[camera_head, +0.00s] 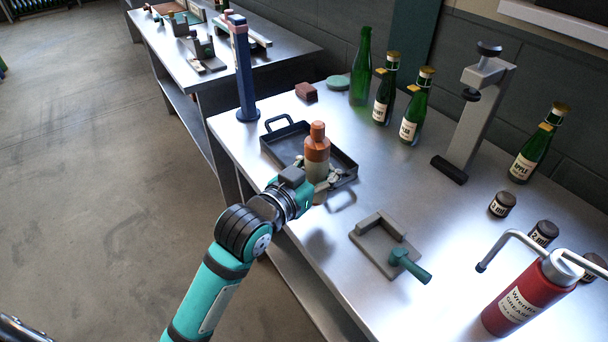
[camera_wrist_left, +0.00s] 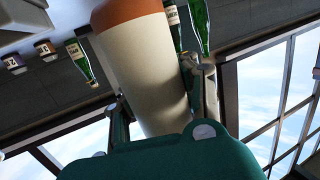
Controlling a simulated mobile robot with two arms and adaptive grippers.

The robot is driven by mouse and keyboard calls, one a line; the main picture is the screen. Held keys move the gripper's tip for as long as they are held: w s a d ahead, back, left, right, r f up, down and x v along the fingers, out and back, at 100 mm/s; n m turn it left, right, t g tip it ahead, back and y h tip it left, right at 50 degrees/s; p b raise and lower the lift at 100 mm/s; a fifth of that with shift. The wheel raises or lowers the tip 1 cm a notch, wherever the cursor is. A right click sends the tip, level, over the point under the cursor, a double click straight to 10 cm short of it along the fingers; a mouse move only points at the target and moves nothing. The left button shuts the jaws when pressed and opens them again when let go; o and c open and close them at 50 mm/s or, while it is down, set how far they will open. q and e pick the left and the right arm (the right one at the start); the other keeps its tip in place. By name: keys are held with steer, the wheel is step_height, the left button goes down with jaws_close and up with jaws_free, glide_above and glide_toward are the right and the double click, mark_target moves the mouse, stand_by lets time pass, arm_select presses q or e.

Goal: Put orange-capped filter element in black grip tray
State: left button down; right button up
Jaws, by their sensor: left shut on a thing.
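The filter element (camera_head: 317,150) has an orange cap and a pale body. My left gripper (camera_head: 318,182) is shut on its lower body and holds it upright. In the head view it overlaps the right part of the black grip tray (camera_head: 275,149), a dark rectangular tray with a loop handle at each end. I cannot tell how high above the tray it is. The filter's pale body (camera_wrist_left: 150,75) fills the middle of the left wrist view, between the fingers, with the orange cap cut off at the top. The tray's floor is partly hidden. My right gripper does not show.
A grey fixture with a teal handle (camera_head: 409,266) lies right of the tray. Green bottles (camera_head: 361,68), a grey press stand (camera_head: 474,115), dark jars (camera_head: 502,204) and a red grease bottle (camera_head: 522,294) stand around. A blue post (camera_head: 244,75) rises left of the tray.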

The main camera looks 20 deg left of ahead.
arm_select(q)
steer(key=w+a+f, duration=0.1)
steer(key=w, duration=0.4)
steer(key=w+a+f, duration=0.2)
steer(key=w, duration=0.3)
steer(key=w+a+f, duration=0.2)
steer(key=w, duration=0.3)
steer(key=shift+w, duration=0.2)
steer(key=shift+f, duration=0.15)
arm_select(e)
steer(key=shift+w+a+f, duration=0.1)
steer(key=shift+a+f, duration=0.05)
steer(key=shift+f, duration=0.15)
arm_select(q)
steer(key=shift+f, duration=0.1)
steer(key=shift+f, duration=0.15)
steer(key=c, duration=1)
jaws_free()
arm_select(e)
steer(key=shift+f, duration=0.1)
